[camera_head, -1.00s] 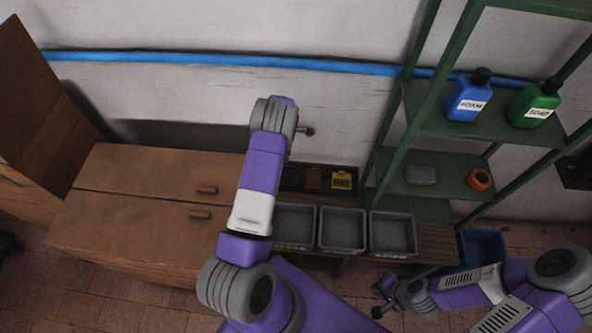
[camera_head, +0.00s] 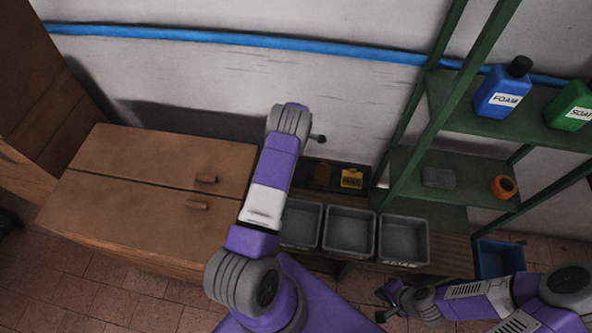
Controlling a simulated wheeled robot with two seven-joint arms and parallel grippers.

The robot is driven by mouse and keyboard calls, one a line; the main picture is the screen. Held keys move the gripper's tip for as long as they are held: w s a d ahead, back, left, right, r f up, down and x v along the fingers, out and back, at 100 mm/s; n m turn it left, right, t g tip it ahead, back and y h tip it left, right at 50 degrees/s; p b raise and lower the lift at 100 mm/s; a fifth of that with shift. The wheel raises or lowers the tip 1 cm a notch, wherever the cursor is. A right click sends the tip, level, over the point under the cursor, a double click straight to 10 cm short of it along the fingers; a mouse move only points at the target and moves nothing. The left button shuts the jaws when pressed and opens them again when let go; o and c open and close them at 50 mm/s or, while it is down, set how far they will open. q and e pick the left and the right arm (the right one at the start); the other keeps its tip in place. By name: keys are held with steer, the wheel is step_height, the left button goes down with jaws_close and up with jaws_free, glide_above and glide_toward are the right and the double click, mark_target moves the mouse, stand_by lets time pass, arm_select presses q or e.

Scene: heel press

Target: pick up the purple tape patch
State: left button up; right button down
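I do not make out a purple tape patch; the only purple I see is on my own arms. My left gripper (camera_head: 318,138) is at the far end of the arm reaching over the workbench. The wrist hides most of it, and only a small dark part sticks out to the right, in front of the wall. My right gripper (camera_head: 382,305) is low at the right, in front of the bench. Its two dark tips look apart, with nothing seen between them.
Grey bins (camera_head: 349,232) line the bench, with a yellow-labelled item (camera_head: 351,178) behind. A wooden drawer cabinet (camera_head: 150,190) stands left. A green shelf (camera_head: 480,125) holds a blue FOAM bottle (camera_head: 500,92), a green bottle (camera_head: 572,106), a grey block (camera_head: 439,178) and an orange ring (camera_head: 503,187).

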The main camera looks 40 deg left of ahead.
arm_select(q)
steer(key=shift+f, duration=0.1)
steer(key=shift+c, duration=0.3)
jaws_close()
